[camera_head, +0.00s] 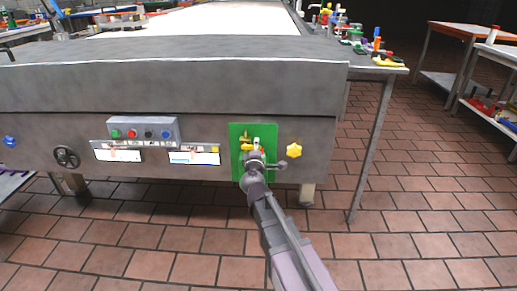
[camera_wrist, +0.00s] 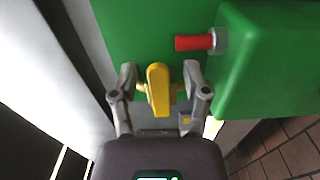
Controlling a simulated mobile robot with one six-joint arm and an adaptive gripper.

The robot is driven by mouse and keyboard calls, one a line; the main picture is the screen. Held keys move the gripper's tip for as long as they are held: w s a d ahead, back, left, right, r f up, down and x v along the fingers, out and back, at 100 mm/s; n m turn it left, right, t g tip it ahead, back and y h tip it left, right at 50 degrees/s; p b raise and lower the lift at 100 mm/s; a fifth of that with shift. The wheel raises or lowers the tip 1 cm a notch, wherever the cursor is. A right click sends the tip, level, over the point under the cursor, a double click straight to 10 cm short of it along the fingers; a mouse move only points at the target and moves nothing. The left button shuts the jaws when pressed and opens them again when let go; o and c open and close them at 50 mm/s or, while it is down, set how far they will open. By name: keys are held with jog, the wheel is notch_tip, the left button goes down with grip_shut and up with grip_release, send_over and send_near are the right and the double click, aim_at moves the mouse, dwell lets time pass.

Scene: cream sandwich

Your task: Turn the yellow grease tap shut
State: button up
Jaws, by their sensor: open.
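The yellow grease tap (camera_wrist: 158,92) shows in the wrist view as an upright yellow lever in front of a green panel (camera_wrist: 135,30). My gripper (camera_wrist: 160,76) is open, with one finger on each side of the lever. Whether the fingers touch it I cannot tell. In the head view my gripper (camera_head: 254,158) is at the green panel (camera_head: 236,132) on the front of the grey machine. A bit of yellow (camera_head: 245,138) shows there just above it; my gripper hides most of the tap.
A red-tipped fitting (camera_wrist: 194,42) and a green box (camera_wrist: 270,65) are right of the tap. A button box (camera_head: 143,131) and black handwheel (camera_head: 66,157) are to the left. Tiled floor in front is clear.

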jog(key=s, duration=0.7)
jog(key=shift+s+a, duration=0.15)
jog(key=shift+s, duration=0.1)
dwell(0.4)
jog(key=s+d+f+m+g+h+p, duration=0.2)
jog(key=d+f+m+g+h, duration=0.15)
jog(key=d+m, duration=0.4)
jog(key=s+d+f+m+g+h+p, duration=0.1)
jog(key=s+d+f+m+g+h, duration=0.25)
jog(key=d, duration=0.65)
jog(key=s+d+f+m+g+y+p, duration=0.1)
jog(key=s+f+m+g+y+p, duration=0.1)
jog(key=s+f+m+g+y, duration=0.25)
jog(key=s+d+f+m+g+y+p, duration=0.1)
jog(key=s+m+g+y, duration=0.15)
jog(key=s+g, duration=0.45)
notch_tip(320, 180, up, 38)
jog(key=s+p, duration=0.1)
jog(key=p, duration=3.7)
jog(key=shift+n+y, duration=0.3)
